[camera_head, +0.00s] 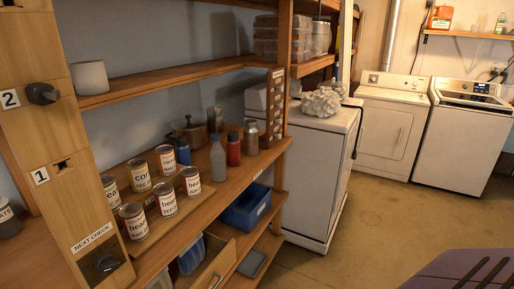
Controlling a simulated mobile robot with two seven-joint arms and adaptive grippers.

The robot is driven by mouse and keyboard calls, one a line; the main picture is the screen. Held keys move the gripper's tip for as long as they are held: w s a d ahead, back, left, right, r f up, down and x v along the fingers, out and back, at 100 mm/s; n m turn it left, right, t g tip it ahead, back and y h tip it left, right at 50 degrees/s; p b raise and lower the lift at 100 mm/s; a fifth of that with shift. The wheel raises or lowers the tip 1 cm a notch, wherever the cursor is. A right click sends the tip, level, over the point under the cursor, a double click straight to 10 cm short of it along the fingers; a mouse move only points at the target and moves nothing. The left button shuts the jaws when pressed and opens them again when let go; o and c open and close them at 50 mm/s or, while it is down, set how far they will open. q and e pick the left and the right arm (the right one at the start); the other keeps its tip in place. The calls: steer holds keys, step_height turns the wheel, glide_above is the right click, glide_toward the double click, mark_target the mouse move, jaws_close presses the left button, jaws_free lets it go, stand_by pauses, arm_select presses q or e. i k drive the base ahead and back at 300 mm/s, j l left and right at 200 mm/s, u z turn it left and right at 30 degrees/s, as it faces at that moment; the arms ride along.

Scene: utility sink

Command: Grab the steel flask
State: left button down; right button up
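A row of bottles stands upright on the middle wooden shelf, behind and to the right of the cans. A grey bottle with a narrow neck (217,160) stands between a blue bottle (183,152) and a red bottle (234,151). A shorter metallic flask-like container (251,138) stands at the right end, just right of the red bottle. Either the grey bottle or this metallic container could be the steel flask; I cannot tell which for sure. Neither of my grippers shows clearly in the head view.
Several labelled cans (134,221) stand on a board in front of the bottles. A copper-coloured pot (194,133) is behind them. A blue bin (246,207) sits on the shelf below. A wooden post (281,90) rises right of the bottles. The floor (385,225) is open; a purple object (450,262) is at lower right.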

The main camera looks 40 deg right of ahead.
mark_target(252, 133)
steer(key=z, duration=0.95)
